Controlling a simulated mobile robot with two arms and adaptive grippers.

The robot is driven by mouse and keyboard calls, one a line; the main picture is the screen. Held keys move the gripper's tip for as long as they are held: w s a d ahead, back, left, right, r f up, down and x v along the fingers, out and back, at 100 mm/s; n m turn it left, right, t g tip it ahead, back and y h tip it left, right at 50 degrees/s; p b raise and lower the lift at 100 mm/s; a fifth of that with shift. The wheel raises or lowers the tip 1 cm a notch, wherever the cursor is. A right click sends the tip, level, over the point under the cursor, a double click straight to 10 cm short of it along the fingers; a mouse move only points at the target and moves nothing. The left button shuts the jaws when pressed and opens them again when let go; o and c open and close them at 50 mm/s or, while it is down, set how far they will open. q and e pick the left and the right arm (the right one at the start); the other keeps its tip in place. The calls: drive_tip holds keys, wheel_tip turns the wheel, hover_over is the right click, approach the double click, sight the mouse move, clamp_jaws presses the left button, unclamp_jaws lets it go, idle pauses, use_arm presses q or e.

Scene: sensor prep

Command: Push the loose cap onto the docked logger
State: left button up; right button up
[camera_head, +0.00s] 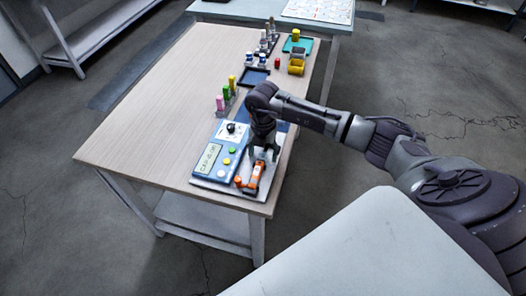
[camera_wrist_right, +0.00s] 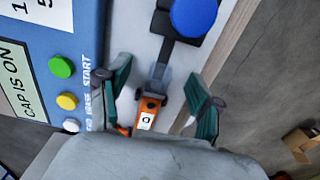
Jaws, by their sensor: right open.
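The orange logger (camera_head: 252,180) lies on the light base of the blue-and-white station at the table's near end. In the right wrist view the orange logger (camera_wrist_right: 149,112) bears a white label, with a grey piece (camera_wrist_right: 158,84) at its far end; I cannot tell for sure whether that is the cap. My right gripper (camera_head: 264,147) is open above the logger. In the wrist view its two fingers (camera_wrist_right: 160,92) stand apart on either side of the logger and grey piece, with no clear grip. The station display (camera_wrist_right: 17,88) reads "CAP IS ON". My left gripper is not in view.
A blue disc (camera_wrist_right: 194,14) on a dark mount lies beyond the grey piece. The station panel (camera_head: 218,165) has green, yellow and white buttons. Coloured vials (camera_head: 226,93), a dark tray (camera_head: 254,77) and yellow containers (camera_head: 297,62) stand farther back. The table's left side is clear.

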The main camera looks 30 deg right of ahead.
sight(263, 154)
drive_tip(key=shift+r+p, duration=0.6)
drive_tip(key=shift+r, duration=0.1)
drive_tip(key=shift+r+p, duration=2.35)
drive_tip(key=shift+r, duration=0.6)
